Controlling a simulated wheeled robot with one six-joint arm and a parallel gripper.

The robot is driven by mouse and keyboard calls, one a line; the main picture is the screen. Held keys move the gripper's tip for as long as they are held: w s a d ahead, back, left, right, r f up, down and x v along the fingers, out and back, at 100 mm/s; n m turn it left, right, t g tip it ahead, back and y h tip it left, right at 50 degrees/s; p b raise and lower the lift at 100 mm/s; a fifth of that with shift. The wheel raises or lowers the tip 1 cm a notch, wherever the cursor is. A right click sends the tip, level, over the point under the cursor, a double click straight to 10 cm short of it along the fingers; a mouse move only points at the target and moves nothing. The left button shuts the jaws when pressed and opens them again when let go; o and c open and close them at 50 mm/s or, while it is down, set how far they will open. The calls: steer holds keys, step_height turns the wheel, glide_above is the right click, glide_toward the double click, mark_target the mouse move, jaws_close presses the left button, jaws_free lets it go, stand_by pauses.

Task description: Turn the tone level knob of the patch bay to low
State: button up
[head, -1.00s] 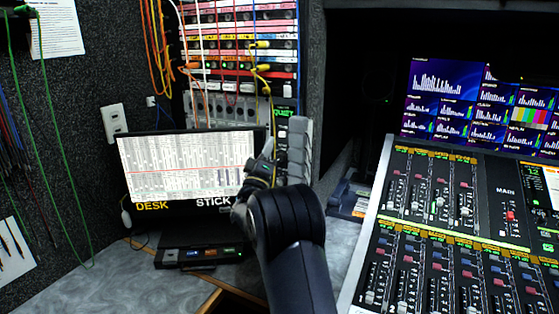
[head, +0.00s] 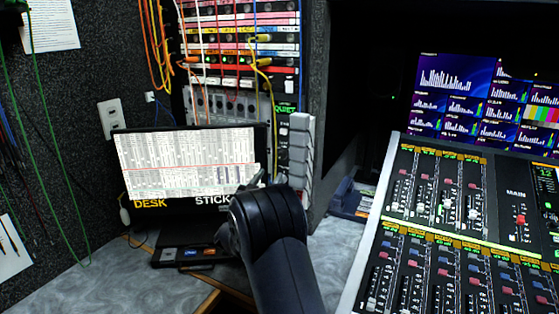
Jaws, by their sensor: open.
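The patch bay (head: 240,48) is the rack at the upper middle, with rows of pink, blue and red strips and coloured cables plugged in. Below its rows is a grey panel (head: 225,103) with several small dark round fittings. I cannot tell which one is the tone level knob, or read its setting. My gripper (head: 262,179) is mostly hidden behind my own black wrist, in front of the laptop's right edge and below the patch bay. Only a small dark part of it shows. It appears apart from the panel, and I see nothing held.
A grey stepped column (head: 301,150) stands right of my wrist. A mixing console (head: 455,230) fills the right. Cables hang across the patch bay and left wall.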

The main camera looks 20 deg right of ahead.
mark_target(281, 157)
steer(key=x, duration=0.8)
steer(key=shift+f+p, duration=0.1)
steer(key=shift+p, duration=0.2)
steer(key=c, duration=1)
steer(key=shift+n, duration=0.3)
steer(key=n+t+y, duration=0.1)
steer(key=n, duration=0.2)
steer(key=n+t+y+p, duration=0.1)
steer(key=n+y, duration=0.1)
steer(key=n, duration=0.2)
steer(key=shift+s+d+t, duration=0.15)
steer(key=shift+t, duration=0.15)
steer(key=shift+n+t+y+p, duration=0.3)
steer(key=shift+n+y+p, duration=0.7)
steer(key=shift+n, duration=1.5)
steer(key=shift+y, duration=0.4)
